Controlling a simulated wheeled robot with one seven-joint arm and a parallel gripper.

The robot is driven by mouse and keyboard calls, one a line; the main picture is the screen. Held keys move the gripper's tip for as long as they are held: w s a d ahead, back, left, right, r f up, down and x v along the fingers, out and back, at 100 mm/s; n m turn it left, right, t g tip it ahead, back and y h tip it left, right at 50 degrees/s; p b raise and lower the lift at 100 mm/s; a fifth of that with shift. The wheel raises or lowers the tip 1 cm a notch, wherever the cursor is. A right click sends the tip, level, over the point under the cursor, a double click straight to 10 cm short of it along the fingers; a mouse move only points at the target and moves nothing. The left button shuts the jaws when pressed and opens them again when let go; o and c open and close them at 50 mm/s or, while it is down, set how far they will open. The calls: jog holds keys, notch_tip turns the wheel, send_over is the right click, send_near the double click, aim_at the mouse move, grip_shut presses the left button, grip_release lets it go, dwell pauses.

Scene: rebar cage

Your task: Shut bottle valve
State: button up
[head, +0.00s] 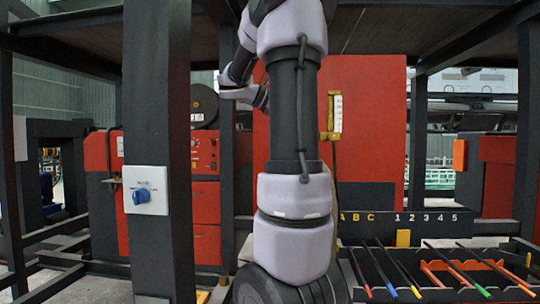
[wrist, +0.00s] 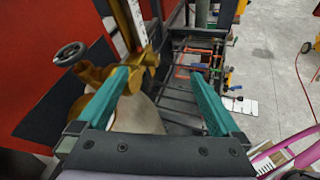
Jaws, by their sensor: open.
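In the wrist view a brass valve (wrist: 100,75) has a round grey handwheel (wrist: 72,53) on its left side. A pale bottle-like body (wrist: 140,115) shows below the brass, partly hidden by my gripper. My gripper (wrist: 160,75) has two teal fingers spread wide with nothing between their tips. The left finger overlaps the brass fitting in the picture; I cannot tell whether they touch. The handwheel lies left of both fingers. In the head view my arm hides the gripper and the valve; a brass gauge with a white scale (head: 336,112) shows right of the arm.
A dark post (head: 158,90) with a blue knob on a white box (head: 145,190) stands left of my arm. A red panel (head: 370,130) stands behind. A rack of coloured rods (head: 430,275) lies low at right. In the wrist view grey floor (wrist: 265,70) is open at right.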

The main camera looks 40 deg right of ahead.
jog(key=s+a+f+m+t+y, duration=0.2)
jog(key=a+f+m+t+y, duration=0.2)
jog(key=a+f, duration=0.7)
jog(key=shift+a+f+m+t+y, duration=0.2)
jog(key=shift+a+m+t+y, duration=0.2)
jog(key=shift+a+t+y, duration=0.7)
jog(key=shift+a+g, duration=0.25)
jog(key=shift+g, duration=0.05)
